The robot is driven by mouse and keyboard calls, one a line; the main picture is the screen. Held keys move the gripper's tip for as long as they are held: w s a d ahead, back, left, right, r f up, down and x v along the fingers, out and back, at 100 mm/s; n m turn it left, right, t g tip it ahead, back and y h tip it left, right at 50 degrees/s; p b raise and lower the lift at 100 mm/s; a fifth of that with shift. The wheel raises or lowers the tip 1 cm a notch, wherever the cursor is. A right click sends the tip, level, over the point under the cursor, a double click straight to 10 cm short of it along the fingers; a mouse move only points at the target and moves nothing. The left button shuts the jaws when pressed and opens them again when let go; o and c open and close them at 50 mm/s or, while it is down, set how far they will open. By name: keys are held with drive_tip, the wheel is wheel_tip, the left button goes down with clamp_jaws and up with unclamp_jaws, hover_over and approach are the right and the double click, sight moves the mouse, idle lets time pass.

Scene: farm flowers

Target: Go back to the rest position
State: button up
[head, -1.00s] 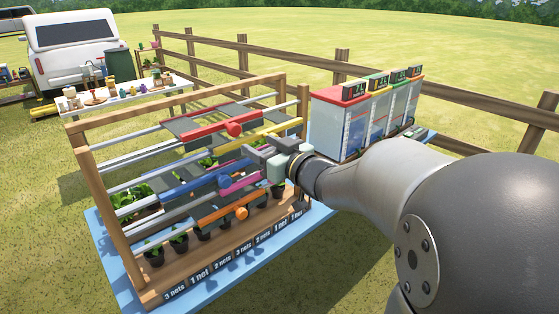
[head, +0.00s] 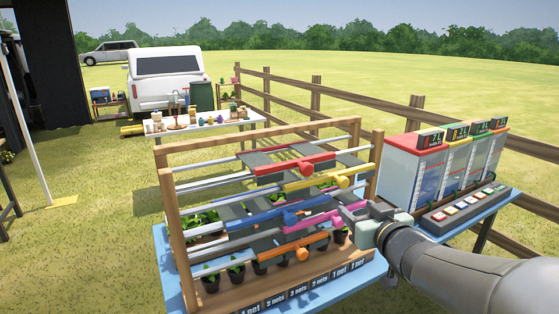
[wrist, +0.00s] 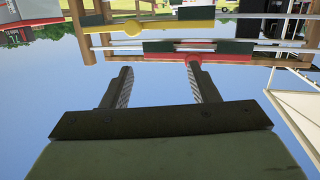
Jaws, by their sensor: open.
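My gripper (head: 348,216) is in front of the right end of a wooden rack (head: 168,235) in the head view. In the wrist view my gripper (wrist: 160,88) has its two fingers wide apart with nothing between them. The rack carries sliding nets with coloured handles: red (head: 291,169), yellow (head: 318,184), blue (head: 290,217), magenta (head: 320,222) and orange (head: 303,253). The wrist view looks past the fingers at sky, and the yellow handle (wrist: 130,27) and red handle (wrist: 193,57) appear upside down there.
Potted plants (head: 237,268) stand under the nets on a blue table (head: 170,270). Bins with coloured lids (head: 415,165) and a button panel (head: 465,208) are at the right. A wooden fence (head: 345,104) runs behind. Open grass (head: 90,240) lies left.

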drive_tip(key=s+d+f+m+g+h, duration=0.1)
drive_tip(key=s+f+m+g+h, duration=0.2)
drive_tip(key=f, duration=0.4)
drive_tip(key=s+a+f+g, duration=0.2)
drive_tip(key=s+f+g, duration=0.1)
drive_tip(key=s, duration=0.4)
drive_tip(key=s+a+f+g, duration=0.3)
drive_tip(key=s+f+g, duration=0.1)
drive_tip(key=s, duration=0.3)
drive_tip(key=s+a+f+n+g, duration=0.1)
drive_tip(key=s+a+f+g, duration=0.2)
drive_tip(key=s+g, duration=0.2)
drive_tip(key=shift+s+a+f, duration=0.25)
drive_tip(key=shift+s+f, duration=0.1)
drive_tip(key=shift+s, duration=0.55)
